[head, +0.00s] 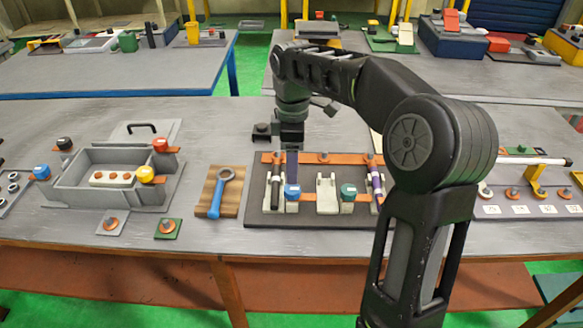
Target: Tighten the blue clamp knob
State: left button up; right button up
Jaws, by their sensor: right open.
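A blue knob (292,192) sits on a pale clamp block on the dark fixture board (330,219) in the middle of the table. A teal knob (348,191) sits on a similar block to its right. Another blue knob (42,172) is on the grey open box fixture (92,188) at the left, with black, red and yellow knobs around the box. My right gripper (290,155) points down over the back left of the fixture board, behind and above the nearer blue knob. It is open; its fingertips are hard to make out. My left gripper is out of view.
Bare table lies along the front edge.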

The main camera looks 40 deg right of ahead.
aim_at(292, 188)
jog(key=shift+w+d+r, duration=0.1)
jog(key=shift+d, duration=0.05)
jog(key=shift+a+r, duration=0.1)
jog(key=shift+a, duration=0.15)
jog(key=shift+d+f, duration=0.1)
jog(key=shift+f, duration=0.25)
jog(key=shift+f+p, duration=0.45)
jog(key=shift+f, duration=3.15)
jog(key=shift+c, duration=0.4)
grip_shut()
